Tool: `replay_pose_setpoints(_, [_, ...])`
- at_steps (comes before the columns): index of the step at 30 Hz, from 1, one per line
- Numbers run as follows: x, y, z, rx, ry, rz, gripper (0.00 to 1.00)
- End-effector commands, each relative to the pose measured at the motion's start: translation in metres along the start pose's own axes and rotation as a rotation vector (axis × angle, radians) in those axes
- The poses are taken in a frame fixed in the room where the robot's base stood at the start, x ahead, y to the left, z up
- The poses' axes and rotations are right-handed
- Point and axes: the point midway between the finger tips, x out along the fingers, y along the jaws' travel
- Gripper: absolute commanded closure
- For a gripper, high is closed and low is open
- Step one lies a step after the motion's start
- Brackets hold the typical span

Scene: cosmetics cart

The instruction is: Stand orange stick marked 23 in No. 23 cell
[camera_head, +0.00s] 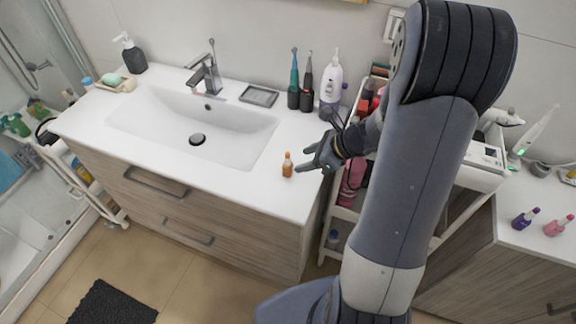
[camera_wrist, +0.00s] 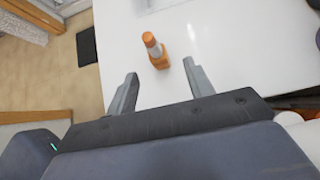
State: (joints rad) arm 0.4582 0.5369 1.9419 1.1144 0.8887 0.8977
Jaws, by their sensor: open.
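The orange stick (camera_head: 287,165) stands upright on the white counter (camera_head: 240,184), near its front right edge. It also shows in the wrist view (camera_wrist: 154,51), ahead of my gripper and roughly between the lines of its two fingers. I cannot read a number on it. My gripper (camera_head: 305,160) is open and empty, just to the right of the stick and apart from it; its two fingers also show in the wrist view (camera_wrist: 160,82). No numbered cell can be made out; my arm hides much of the cart (camera_head: 345,214).
A sink (camera_head: 232,140) fills the counter's middle. Electric toothbrushes (camera_head: 294,80) and a white bottle (camera_head: 331,84) stand at the back right. Purple (camera_head: 525,218) and pink (camera_head: 558,226) bottles stand on the right cabinet. The counter around the stick is clear.

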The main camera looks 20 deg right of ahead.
Motion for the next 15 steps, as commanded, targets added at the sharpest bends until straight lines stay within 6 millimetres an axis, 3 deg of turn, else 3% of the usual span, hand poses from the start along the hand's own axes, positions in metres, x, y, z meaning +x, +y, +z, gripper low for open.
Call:
replay_pose_setpoints(3, [0.018, 0.001, 0.000, 0.000, -0.001, 0.004, 0.50])
replay_pose_setpoints(10, [0.033, 0.002, 0.001, 0.000, 0.000, 0.003, 0.50])
replay_pose_setpoints(15, [0.056, 0.005, 0.003, 0.001, 0.002, 0.004, 0.50])
